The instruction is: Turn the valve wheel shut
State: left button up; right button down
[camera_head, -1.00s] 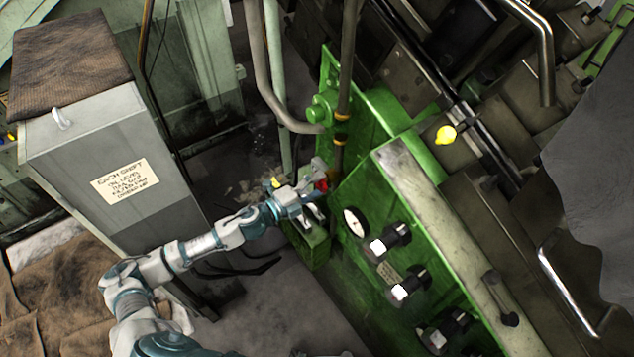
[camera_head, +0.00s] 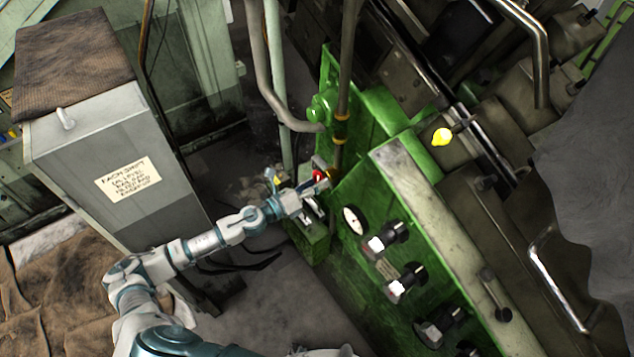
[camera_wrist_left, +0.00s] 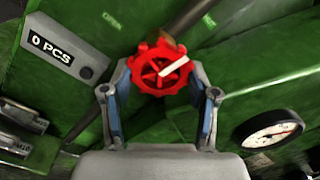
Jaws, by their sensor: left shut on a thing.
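The red valve wheel (camera_wrist_left: 160,70) shows at the upper middle of the left wrist view, with a white pointer-like mark across its face. In the head view the wheel (camera_head: 319,175) is a small red spot beside the green machine, partly hidden by my gripper. My left gripper (camera_wrist_left: 160,88) has one finger on each side of the wheel and is shut on its rim. In the head view my left gripper (camera_head: 316,187) reaches the wheel from the lower left. My right gripper is not in view.
A round gauge (camera_head: 354,220) and several dark knobs sit on the green machine's face (camera_head: 345,280). A grey cabinet (camera_head: 130,180) stands left of my arm. Pipes (camera_head: 345,70) run above the wheel. A counter plate (camera_wrist_left: 62,52) reads "0 PCS".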

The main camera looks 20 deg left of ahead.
pick_arm(q)
jog(key=shift+s+f+m, duration=0.1)
jog(key=shift+f+m, duration=0.15)
jog(key=shift+m, duration=0.85)
jog(key=shift+f+m, duration=0.25)
jog(key=shift+m, duration=0.85)
jog(key=o, duration=0.8)
jog(key=shift+o, duration=0.4)
jog(key=shift+a, duration=0.1)
jog(key=shift+w+r, duration=0.1)
jog(key=shift+w, duration=0.1)
jog(key=shift+s+a+r, duration=0.1)
jog(key=v, duration=1.2)
